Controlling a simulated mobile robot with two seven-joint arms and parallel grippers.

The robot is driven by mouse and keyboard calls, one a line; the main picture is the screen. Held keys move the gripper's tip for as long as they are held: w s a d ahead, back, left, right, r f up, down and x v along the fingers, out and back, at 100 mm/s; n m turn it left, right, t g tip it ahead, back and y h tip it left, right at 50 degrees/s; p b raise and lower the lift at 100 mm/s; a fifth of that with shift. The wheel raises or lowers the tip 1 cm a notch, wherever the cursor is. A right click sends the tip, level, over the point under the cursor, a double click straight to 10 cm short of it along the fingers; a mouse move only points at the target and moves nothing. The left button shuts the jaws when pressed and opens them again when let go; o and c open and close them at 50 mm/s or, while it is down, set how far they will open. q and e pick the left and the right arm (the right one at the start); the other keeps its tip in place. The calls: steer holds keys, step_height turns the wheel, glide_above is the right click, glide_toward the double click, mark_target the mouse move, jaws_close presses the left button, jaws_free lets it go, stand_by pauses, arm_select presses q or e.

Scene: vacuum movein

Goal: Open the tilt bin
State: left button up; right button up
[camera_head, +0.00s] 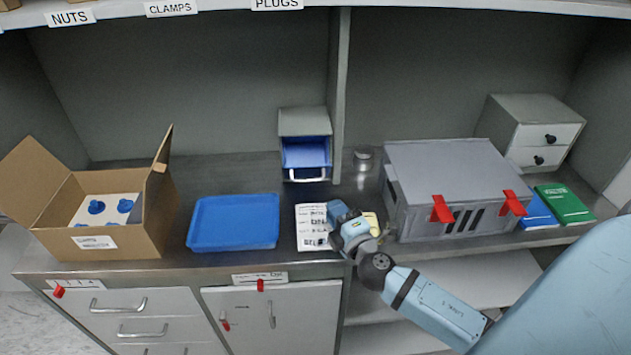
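The tilt bin (305,158) is a blue bin with a white bar handle along its lower front edge. It sits in a grey housing (304,122) on the counter, left of the upright divider. Its front edge appears to lean outward, but I cannot tell how far it is tilted. My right gripper (338,211) is in front of the bin and a little to its right, apart from the handle, low over the counter's front part. Its fingers are too small and foreshortened to show whether they are open. My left gripper is not in view.
A printed sheet (311,228) and a yellow item (372,223) lie beside my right gripper. A blue tray (234,221) and open cardboard box (103,208) stand left. A grey crate with red latches (450,165) stands right. The upright divider (341,95) is close to the bin.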

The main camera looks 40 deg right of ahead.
steer(key=w, duration=0.3)
steer(key=w+d+p, duration=0.1)
steer(key=w, duration=0.6)
steer(key=shift+w+d+r+p, duration=0.1)
steer(key=shift+d+r+p, duration=0.05)
steer(key=shift+d+p, duration=0.2)
jaws_close()
